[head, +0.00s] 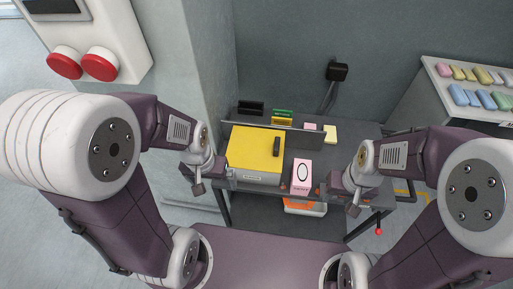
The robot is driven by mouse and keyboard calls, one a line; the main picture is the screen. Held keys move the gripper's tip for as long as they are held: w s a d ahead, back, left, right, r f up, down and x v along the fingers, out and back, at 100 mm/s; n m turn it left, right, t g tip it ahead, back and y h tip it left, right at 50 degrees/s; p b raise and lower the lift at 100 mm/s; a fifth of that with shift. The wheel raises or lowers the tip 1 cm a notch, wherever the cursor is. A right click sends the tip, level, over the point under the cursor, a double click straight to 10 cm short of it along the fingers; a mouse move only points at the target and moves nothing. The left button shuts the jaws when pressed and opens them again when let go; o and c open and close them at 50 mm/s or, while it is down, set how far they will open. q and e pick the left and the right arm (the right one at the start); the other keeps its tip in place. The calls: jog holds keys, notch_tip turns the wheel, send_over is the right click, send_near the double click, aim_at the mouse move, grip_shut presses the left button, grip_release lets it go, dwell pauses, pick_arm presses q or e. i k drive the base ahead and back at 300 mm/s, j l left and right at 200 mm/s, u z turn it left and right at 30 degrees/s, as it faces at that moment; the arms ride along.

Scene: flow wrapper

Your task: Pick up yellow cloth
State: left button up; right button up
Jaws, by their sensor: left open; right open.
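A small pale yellow flat piece (330,134), which looks like the yellow cloth, lies at the back right of the dark work table (318,156). It is too small to make out its folds. My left gripper (203,178) is open and empty at the table's left side, left of the yellow-lidded machine (255,147). My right gripper (346,195) is open and empty at the table's front right, nearer to me than the pale yellow piece and apart from it.
A pink-and-white box (302,176) stands at the table's front middle. Black, green and yellow small items (283,117) sit behind a low rail. An orange bin (305,206) is under the table. A side counter (437,78) holds several coloured packs. Red buttons (100,64) are at upper left.

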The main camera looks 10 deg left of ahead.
aim_at(331, 138)
jog(key=l+z, duration=0.65)
jog(key=z, duration=0.2)
jog(key=l+z, duration=0.4)
jog(key=i+l+z, duration=0.15)
jog(key=z, duration=0.3)
jog(key=i+l+z, duration=0.15)
jog(key=z, duration=0.25)
jog(key=i+l+z, duration=0.2)
jog(key=z, duration=0.2)
jog(key=i+l, duration=0.15)
jog(key=i, duration=0.25)
jog(key=i+l, duration=0.15)
jog(key=i, duration=0.2)
jog(key=i+l+u, duration=0.1)
jog(key=i, duration=0.3)
jog(key=i+j+u, duration=0.15)
jog(key=u, duration=0.3)
jog(key=i+u, duration=0.6)
jog(key=u, duration=0.25)
jog(key=i+u, duration=0.25)
jog(key=u, duration=0.15)
jog(key=i+l+u, duration=0.2)
jog(key=u, duration=0.25)
jog(key=i+l+u, duration=0.2)
jog(key=u, duration=0.25)
jog(key=i+j+u, duration=0.35)
jog(key=i+u, duration=0.75)
jog(key=i+l, duration=0.05)
jog(key=i, duration=0.05)
